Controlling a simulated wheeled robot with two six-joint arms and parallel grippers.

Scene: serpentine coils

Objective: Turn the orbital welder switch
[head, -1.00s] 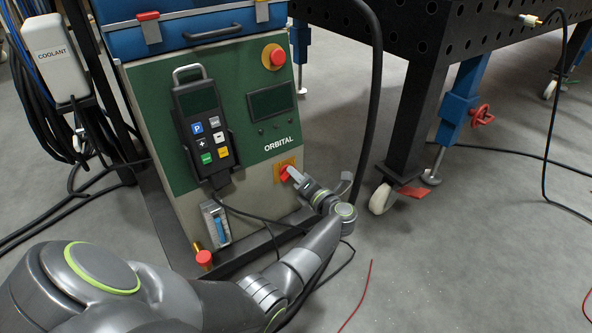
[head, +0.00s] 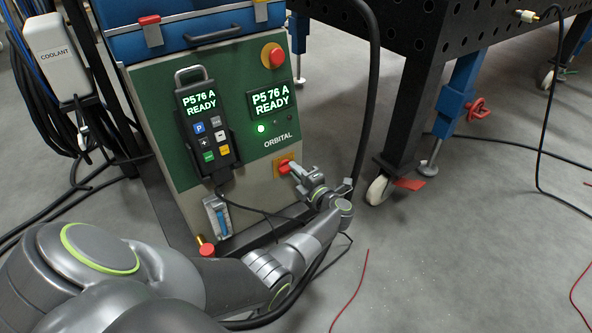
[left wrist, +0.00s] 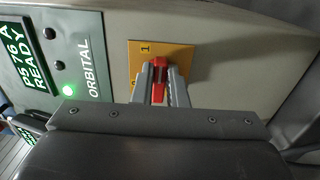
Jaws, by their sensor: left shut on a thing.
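The orbital welder (head: 258,150) is a green and light-grey cabinet left of centre in the head view. Its screen (head: 272,100) and the hand-held pendant (head: 204,135) both read "P5 76 A READY", and a green lamp is lit below the screen. The red switch (left wrist: 159,69) sits on a yellow plate (left wrist: 184,55) marked 1; in the head view the switch (head: 284,168) is at the panel's lower right. My left gripper (left wrist: 160,80) is shut on the red switch handle, one finger on each side. The handle points toward the 1. My right gripper is not in view.
A red emergency stop (head: 273,56) is at the panel's upper right. A blue case (head: 190,35) lies on top. A dark perforated table (head: 440,30) stands at right, with a thick black hose (head: 372,90) before it. Red wires lie on the open grey floor.

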